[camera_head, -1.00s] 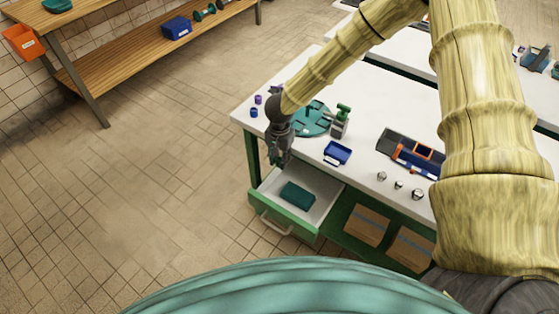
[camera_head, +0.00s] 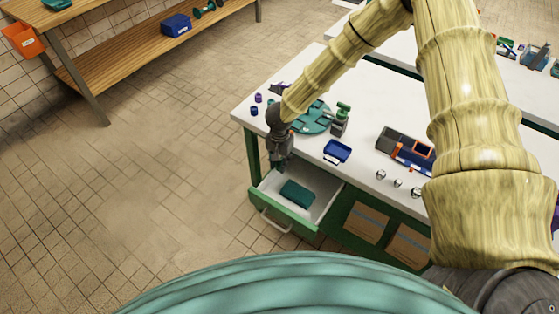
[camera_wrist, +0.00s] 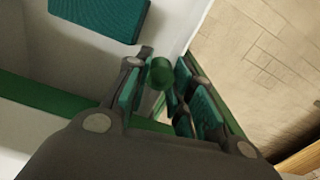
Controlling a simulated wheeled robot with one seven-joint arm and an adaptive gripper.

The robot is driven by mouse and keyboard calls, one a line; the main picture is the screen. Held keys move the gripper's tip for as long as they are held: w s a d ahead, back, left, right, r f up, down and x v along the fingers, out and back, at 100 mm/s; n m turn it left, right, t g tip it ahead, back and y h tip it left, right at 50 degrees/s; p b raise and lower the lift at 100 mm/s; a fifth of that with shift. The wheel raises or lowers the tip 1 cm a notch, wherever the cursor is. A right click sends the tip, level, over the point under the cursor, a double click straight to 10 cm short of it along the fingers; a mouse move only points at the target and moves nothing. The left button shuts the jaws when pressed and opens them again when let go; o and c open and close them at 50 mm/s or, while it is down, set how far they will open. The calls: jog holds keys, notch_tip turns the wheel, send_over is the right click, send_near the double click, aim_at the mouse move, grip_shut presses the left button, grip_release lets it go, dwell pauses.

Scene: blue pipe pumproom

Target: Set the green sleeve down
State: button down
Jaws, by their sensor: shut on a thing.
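The green sleeve (camera_wrist: 160,73) is a short dark green cylinder, seen in the wrist view between the fingertips of my gripper (camera_wrist: 163,92). My gripper is shut on it. In the head view my gripper (camera_head: 277,166) points down at the back left part of the open drawer (camera_head: 316,208), and the sleeve is too small to make out there. In the wrist view the sleeve overlaps the pale drawer wall; I cannot tell whether it touches anything below.
A teal block or pad (camera_head: 297,194) lies in the white drawer, also in the wrist view (camera_wrist: 100,15). The drawer has bare room around it. The white worktop (camera_head: 365,105) above holds a teal round plate (camera_head: 314,121), a blue tray (camera_head: 337,151) and several small metal parts.

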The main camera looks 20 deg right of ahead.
jog(key=c, duration=1.2)
grip_release()
